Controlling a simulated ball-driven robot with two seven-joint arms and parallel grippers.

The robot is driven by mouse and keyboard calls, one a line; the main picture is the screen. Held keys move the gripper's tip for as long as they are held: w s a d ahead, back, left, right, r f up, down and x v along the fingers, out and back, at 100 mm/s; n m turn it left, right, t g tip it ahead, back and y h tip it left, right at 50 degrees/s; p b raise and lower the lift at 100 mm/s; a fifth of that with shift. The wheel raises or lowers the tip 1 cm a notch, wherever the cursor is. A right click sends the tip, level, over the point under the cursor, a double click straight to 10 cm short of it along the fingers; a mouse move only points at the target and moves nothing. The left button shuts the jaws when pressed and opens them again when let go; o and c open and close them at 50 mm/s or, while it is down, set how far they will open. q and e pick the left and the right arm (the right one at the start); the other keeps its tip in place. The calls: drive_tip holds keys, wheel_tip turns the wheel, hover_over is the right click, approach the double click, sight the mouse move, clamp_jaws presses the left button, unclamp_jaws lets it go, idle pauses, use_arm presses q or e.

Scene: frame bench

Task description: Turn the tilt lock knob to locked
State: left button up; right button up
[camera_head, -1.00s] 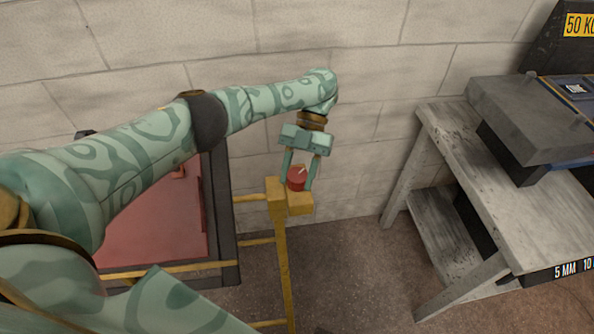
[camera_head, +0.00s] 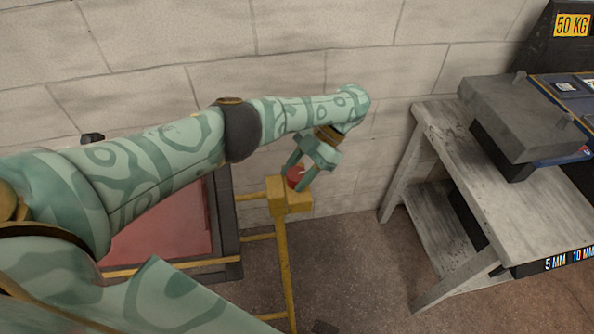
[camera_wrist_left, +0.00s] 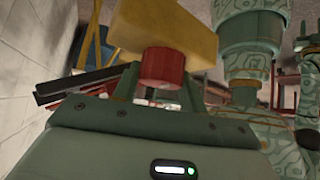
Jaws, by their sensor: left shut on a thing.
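The tilt lock knob (camera_head: 295,176) is a small red cylinder on the yellow block at the top of the yellow frame post (camera_head: 283,240). My left gripper (camera_head: 297,178) comes down from the upper right, tilted, with its fingers on either side of the knob. It is shut on the knob. In the left wrist view the red knob (camera_wrist_left: 162,68) sits between the fingers, against the yellow block (camera_wrist_left: 165,28). The fingers hide part of the knob, and I cannot read its lock position. My right gripper is not in view.
A dark-framed red panel (camera_head: 165,225) is joined to the yellow frame, left of the post. A grey wooden bench (camera_head: 440,130) with a thick grey slab (camera_head: 520,115) stands at the right. A block wall is behind. The floor between post and bench is mostly clear.

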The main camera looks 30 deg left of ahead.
sight(299, 172)
use_arm(q)
drive_tip(key=shift+f, duration=0.1)
idle(0.3)
drive_tip(key=o, duration=1)
drive_tip(key=b+v, duration=0.1)
drive_tip(key=v, duration=0.4)
drive_tip(key=shift+w+d+b, duration=0.1)
drive_tip(key=shift+d+b, duration=0.05)
drive_tip(key=shift+b, duration=0.2)
drive_tip(key=shift+w+d+b, duration=0.15)
drive_tip(key=shift+w+b, duration=0.05)
drive_tip(key=shift+b, duration=0.2)
drive_tip(key=shift+w+d+r+b, duration=0.1)
drive_tip(key=shift+w+r+b, duration=0.1)
drive_tip(key=shift+r, duration=0.25)
drive_tip(key=shift+w+d+r+b, duration=0.1)
drive_tip(key=shift+w+r, duration=0.15)
drive_tip(key=shift+r, duration=0.2)
drive_tip(key=shift+s+f, duration=0.1)
